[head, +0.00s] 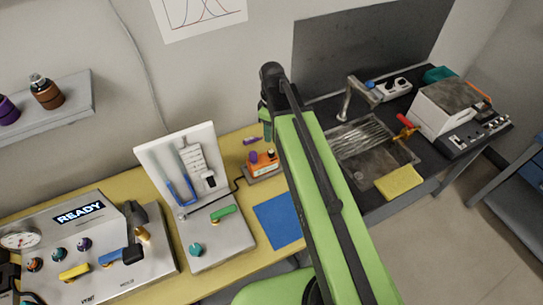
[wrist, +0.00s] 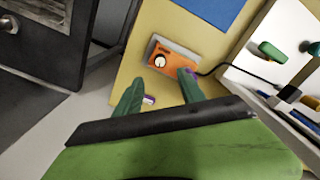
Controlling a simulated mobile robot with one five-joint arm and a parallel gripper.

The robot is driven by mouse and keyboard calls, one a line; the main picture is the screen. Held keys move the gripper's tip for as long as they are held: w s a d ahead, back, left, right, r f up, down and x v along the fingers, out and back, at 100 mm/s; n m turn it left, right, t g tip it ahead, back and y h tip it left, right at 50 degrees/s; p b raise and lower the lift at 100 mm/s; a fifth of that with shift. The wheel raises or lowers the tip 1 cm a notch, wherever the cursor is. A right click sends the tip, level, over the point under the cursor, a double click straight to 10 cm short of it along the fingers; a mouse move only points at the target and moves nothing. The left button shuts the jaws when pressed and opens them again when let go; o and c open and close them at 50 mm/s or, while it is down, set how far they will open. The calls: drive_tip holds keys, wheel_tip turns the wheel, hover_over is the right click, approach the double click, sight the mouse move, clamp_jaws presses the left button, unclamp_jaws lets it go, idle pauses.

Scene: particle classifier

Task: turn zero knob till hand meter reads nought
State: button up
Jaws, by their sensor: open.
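The hand meter is a small orange box (head: 263,165) on the yellow bench, right of the upright white panel. In the wrist view the orange meter (wrist: 174,66) shows a round white dial and a cable at its right. A small purple part (wrist: 190,72) shows at its edge, close to the right fingertip; I cannot tell whether this is the zero knob. The dial reading is too small to make out. My gripper (wrist: 158,88) is open and empty, its green fingers apart, pointing at the meter. In the head view my gripper (head: 267,130) is partly hidden behind my arm.
A small purple and white object (wrist: 149,100) lies by the left finger. A panel apparatus with a teal knob (head: 196,250) and green handle (head: 223,212) stands left of the meter. A blue mat (head: 277,220) lies in front. The sink (head: 368,150) is right.

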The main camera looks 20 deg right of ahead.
sight(271, 151)
wheel_tip(271, 151, down, 12)
drive_tip(key=b, duration=1)
drive_tip(key=shift+r, duration=0.15)
drive_tip(key=shift+r, duration=0.1)
clamp_jaws()
